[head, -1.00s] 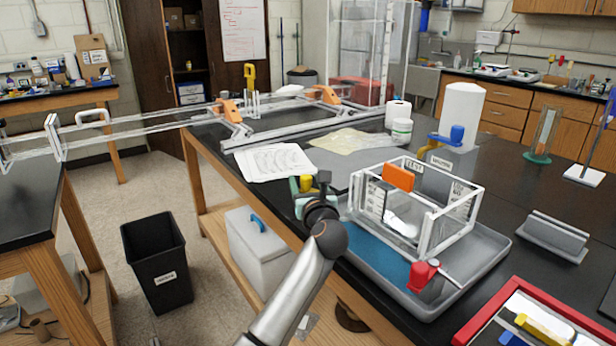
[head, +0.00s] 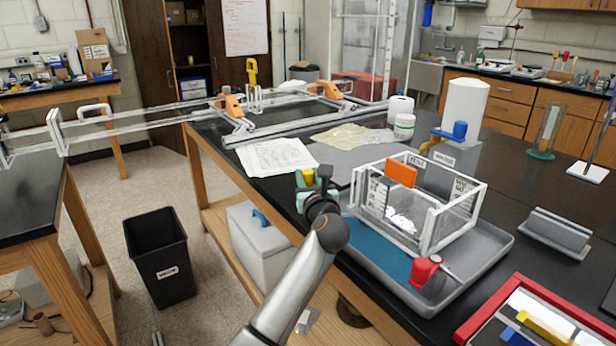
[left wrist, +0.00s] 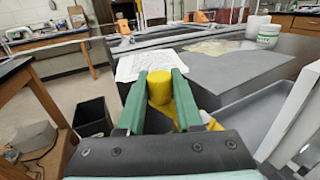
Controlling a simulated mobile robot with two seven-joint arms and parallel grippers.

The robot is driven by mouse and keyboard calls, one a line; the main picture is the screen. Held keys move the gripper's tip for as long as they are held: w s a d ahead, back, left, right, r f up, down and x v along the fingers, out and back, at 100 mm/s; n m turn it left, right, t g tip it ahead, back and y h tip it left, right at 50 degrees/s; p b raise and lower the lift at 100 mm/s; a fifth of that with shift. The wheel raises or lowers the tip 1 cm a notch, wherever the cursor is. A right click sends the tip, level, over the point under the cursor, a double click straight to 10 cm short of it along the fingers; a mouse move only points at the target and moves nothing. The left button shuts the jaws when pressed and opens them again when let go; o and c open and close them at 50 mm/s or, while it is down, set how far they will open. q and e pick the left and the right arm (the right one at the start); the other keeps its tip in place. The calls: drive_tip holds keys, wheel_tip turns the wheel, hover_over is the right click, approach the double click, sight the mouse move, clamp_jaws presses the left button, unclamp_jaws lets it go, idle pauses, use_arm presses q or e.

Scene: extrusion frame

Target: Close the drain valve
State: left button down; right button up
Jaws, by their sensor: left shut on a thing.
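My left gripper (head: 305,187) is over the near edge of the black bench, left of the grey tray. In the left wrist view its green fingers (left wrist: 158,100) are shut on a yellow cylinder (left wrist: 160,88). The yellow piece also shows small in the head view (head: 308,175); its lower part is hidden. A red valve-like fitting (head: 427,270) with a metal stem sits at the front of the tray, apart from my gripper. I cannot tell which is the drain valve. My right gripper is not in view.
A clear white-edged box (head: 432,232) with an orange block (head: 400,173) stands in the grey tray (head: 478,265). Papers (head: 275,158) lie behind my gripper. A black bin (head: 160,262) stands on the floor. A red-rimmed tray (head: 490,311) is at the lower right.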

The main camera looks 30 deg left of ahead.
use_arm(q)
drive_tip(key=h+p, duration=0.1)
drive_tip(key=p, duration=0.1)
drive_tip(key=m+t+p, duration=0.1)
drive_tip(key=p, duration=0.1)
drive_tip(key=shift+w+r+m+t+h, duration=0.3)
drive_tip(key=shift+w+h, duration=0.1)
drive_tip(key=m+h+p, duration=0.1)
drive_tip(key=t+h+p, duration=0.1)
drive_tip(key=p, duration=0.1)
drive_tip(key=shift+w+d+m+p, duration=0.1)
drive_tip(key=shift+w+m+p, duration=0.2)
drive_tip(key=shift+w+m, duration=0.1)
drive_tip(key=shift+w+f+m+t+h+p, duration=0.15)
drive_tip(key=shift+m+t+h+p, duration=0.2)
drive_tip(key=shift+h+p, duration=0.35)
drive_tip(key=shift+d+f, duration=0.1)
drive_tip(key=shift+f, duration=0.05)
drive_tip(key=shift+h, duration=0.3)
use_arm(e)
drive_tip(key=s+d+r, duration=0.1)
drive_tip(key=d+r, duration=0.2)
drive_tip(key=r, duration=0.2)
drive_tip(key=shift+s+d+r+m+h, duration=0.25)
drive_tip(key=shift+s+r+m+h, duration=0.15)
use_arm(q)
drive_tip(key=c, duration=0.6)
unclamp_jaws()
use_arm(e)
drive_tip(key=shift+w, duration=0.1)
